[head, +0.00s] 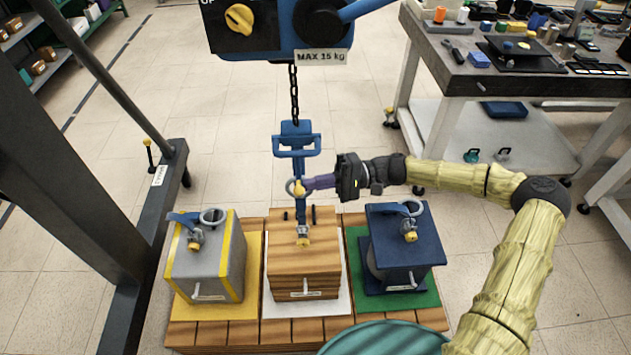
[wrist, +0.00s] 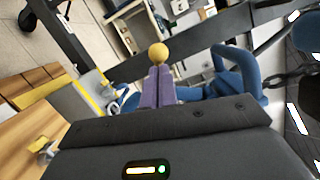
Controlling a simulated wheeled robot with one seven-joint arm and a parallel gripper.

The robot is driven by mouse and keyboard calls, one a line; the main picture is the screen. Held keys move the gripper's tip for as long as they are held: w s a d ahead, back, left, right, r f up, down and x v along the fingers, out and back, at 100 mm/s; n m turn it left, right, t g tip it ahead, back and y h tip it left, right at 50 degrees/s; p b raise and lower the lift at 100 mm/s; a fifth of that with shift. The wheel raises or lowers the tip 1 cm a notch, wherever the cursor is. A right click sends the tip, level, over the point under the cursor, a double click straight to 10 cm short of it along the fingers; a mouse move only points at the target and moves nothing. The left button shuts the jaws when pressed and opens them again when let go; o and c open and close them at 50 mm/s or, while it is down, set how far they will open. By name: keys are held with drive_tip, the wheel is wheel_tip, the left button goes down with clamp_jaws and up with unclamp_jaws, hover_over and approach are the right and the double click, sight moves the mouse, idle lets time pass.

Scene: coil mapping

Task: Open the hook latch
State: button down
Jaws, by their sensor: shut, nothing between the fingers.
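A blue hook block (head: 296,132) hangs on a chain above the middle wooden box (head: 303,262). A yellow ball knob (head: 298,187) is on its lower part, beside a grey curved piece; I cannot tell their exact joint. My gripper (head: 308,184) has purple fingers, shut and empty, pointing left at the knob. In the wrist view the knob (wrist: 158,54) is right at the fingertips (wrist: 158,72); I cannot tell whether they touch. The blue hook block (wrist: 236,72) lies to the right there. The latch's exact state is hard to make out.
A grey box (head: 208,265) with yellow edges stands left and a dark blue box (head: 402,250) right, each topped by a ring. They stand on a wooden pallet (head: 220,335). A cluttered workbench (head: 480,75) is at upper right, a dark post at left.

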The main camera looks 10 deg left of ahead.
drive_tip(key=shift+s+r+m+p, duration=0.25)
drive_tip(key=shift+r+m+p, duration=0.2)
drive_tip(key=shift+m+p, duration=0.4)
idle(0.3)
drive_tip(key=m+p, duration=0.1)
drive_tip(key=r+m+y+p, duration=0.1)
drive_tip(key=p, duration=0.1)
drive_tip(key=s+r+m+p, duration=0.1)
drive_tip(key=m+p, duration=0.1)
drive_tip(key=shift+d+r, duration=0.25)
drive_tip(key=shift+d, duration=0.05)
idle(0.5)
drive_tip(key=shift+a, duration=0.15)
idle(0.3)
